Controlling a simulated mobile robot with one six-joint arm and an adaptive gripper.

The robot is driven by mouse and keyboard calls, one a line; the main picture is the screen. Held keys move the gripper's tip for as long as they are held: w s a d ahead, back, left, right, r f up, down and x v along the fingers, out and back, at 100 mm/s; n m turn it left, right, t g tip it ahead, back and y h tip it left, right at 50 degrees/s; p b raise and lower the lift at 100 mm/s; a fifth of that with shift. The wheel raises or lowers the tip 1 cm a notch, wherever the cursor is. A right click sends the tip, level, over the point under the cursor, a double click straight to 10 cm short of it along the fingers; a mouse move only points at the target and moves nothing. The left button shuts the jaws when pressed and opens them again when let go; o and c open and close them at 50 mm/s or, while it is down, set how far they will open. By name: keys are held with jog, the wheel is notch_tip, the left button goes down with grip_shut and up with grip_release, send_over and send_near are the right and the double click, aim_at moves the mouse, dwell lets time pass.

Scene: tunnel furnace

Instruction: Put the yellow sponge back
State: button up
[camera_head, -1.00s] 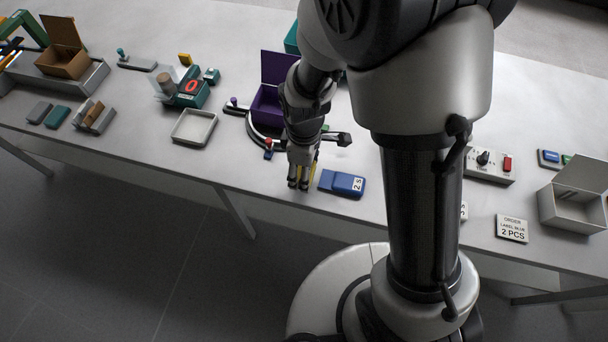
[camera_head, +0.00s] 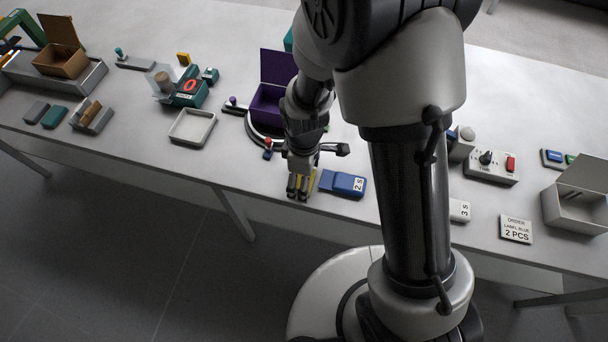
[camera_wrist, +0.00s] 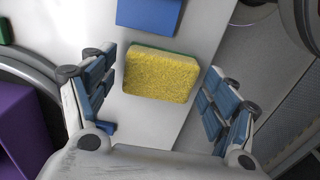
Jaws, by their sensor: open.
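The yellow sponge (camera_wrist: 160,75) lies on the table top in the wrist view, with a green layer showing along its far edge. In the head view only a sliver of the sponge (camera_head: 312,181) shows, the rest hidden behind my gripper (camera_head: 299,188). My gripper is open and points down at the front edge of the table. In the wrist view its two fingers stand on the left and right of the sponge with a gap to each side. I cannot tell how high the fingertips are above the table.
A blue block marked "2 S" (camera_head: 343,183) lies just right of the sponge. A purple box (camera_head: 268,108) stands behind my gripper on a round grey base. An empty white tray (camera_head: 192,128) is to the left. The table's front edge runs close by.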

jog(key=shift+r, duration=0.1)
jog(key=s+d+r+m+t+p, duration=0.1)
jog(key=s+d+r+m+p, duration=0.15)
jog(key=r, duration=0.95)
jog(key=s+d+r+m+t+p, duration=0.1)
jog(key=d+r+m+p, duration=0.15)
jog(key=r, duration=0.95)
jog(key=s+d+r+m+t, duration=0.2)
jog(key=s+d+r+m, duration=0.4)
jog(key=s+r+m, duration=0.2)
jog(key=shift+s+m+t+b, duration=0.3)
jog(key=shift+s+m+b, duration=0.2)
jog(key=shift+s, duration=0.55)
